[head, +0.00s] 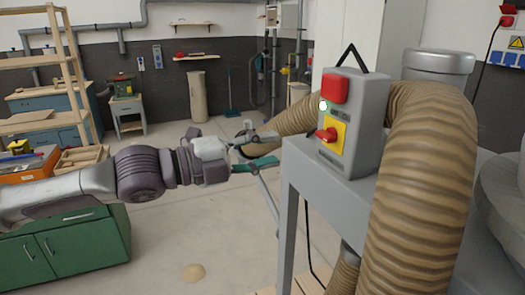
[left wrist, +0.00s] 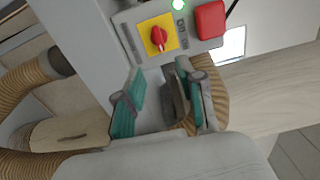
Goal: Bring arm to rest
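My left arm reaches in from the left in the head view. Its gripper (head: 272,150) is open, with the teal-padded fingers apart and nothing between them. It is just left of the grey control box (head: 368,105) and apparently not touching it. In the left wrist view, the open fingers (left wrist: 160,92) point toward the grey machine below the box's yellow switch plate (left wrist: 148,45) with its red knob. A red button (left wrist: 210,20) and a green lit lamp (left wrist: 179,4) are beside the knob. My right gripper is not in view.
A thick ribbed brown hose (head: 425,190) loops over the machine on the right. The grey machine stand (head: 340,190) is close to my gripper. A green cabinet (head: 70,250) stands at the lower left.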

